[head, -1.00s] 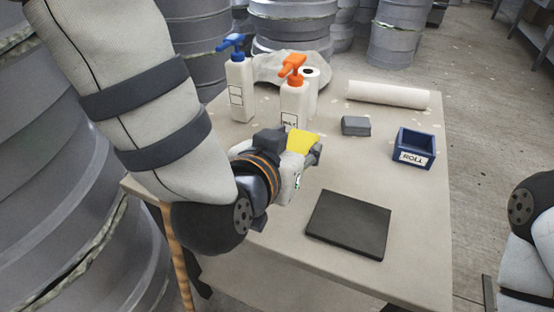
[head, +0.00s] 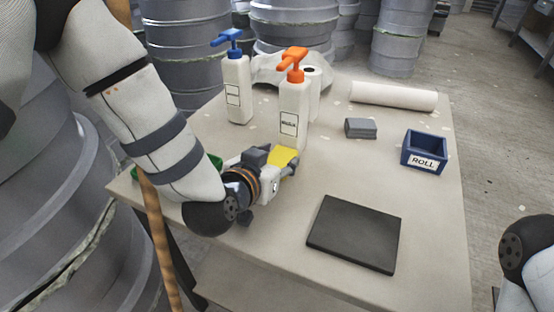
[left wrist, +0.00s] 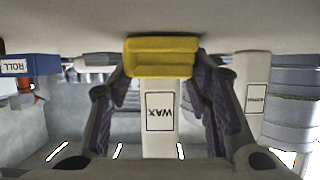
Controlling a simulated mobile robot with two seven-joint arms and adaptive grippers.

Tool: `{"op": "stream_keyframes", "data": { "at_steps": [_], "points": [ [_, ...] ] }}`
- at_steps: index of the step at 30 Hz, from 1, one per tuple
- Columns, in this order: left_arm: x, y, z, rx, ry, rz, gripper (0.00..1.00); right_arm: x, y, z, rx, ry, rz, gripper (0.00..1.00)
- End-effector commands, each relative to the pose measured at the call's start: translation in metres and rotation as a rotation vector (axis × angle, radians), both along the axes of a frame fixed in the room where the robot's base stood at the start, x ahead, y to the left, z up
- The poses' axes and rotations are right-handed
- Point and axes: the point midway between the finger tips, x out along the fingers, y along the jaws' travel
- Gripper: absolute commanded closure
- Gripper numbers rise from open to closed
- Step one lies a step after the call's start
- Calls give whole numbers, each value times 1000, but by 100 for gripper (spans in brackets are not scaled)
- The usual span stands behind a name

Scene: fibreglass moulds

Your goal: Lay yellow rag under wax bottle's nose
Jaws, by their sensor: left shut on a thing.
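The wax bottle (head: 292,112) is white with an orange pump head (head: 292,60) and stands upright on the table. Its nose points left in the head view. Its WAX label shows upside down in the left wrist view (left wrist: 160,112). My left gripper (head: 290,162) is shut on the folded yellow rag (head: 284,156), in front of the wax bottle's base. In the left wrist view the rag (left wrist: 162,57) sits between the fingertips, overlapping the bottle's outline; whether it touches the bottle or table I cannot tell. My right gripper is out of view.
A blue-pump bottle (head: 238,92) stands left of the wax bottle. A paper roll (head: 394,96), grey block (head: 361,128), blue ROLL bin (head: 424,152) and dark flat slab (head: 354,234) lie to the right. A green object (head: 214,161) is partly hidden behind my left arm.

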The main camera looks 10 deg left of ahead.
Motion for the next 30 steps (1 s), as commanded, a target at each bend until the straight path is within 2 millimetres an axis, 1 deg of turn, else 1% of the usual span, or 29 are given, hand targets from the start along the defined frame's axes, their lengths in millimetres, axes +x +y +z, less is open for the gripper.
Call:
{"op": "stream_keyframes", "data": {
  "at_steps": [4, 5, 6, 7, 15, 18, 19, 23, 30],
  "points": [
    [0, 0, -3, 0, 0, 0, 81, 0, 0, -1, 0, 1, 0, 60],
    [0, 0, -3, 0, 0, 0, 50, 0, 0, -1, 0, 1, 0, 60],
    [0, 0, -3, 0, -1, 0, 41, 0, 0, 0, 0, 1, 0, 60],
    [0, 0, -3, 0, 0, 0, 35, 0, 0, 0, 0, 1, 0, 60],
    [0, 0, -2, 0, 0, 0, 35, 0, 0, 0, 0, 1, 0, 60],
    [0, 0, 3, 0, -2, 0, 35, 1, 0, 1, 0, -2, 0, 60],
    [-3, 0, 3, 0, -1, 0, 35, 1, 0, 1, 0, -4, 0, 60],
    [-25, 4, 14, 0, -1, -1, 35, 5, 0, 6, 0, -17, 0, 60],
    [-80, 15, 37, 0, -2, -2, 35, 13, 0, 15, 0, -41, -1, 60]
  ]
}}
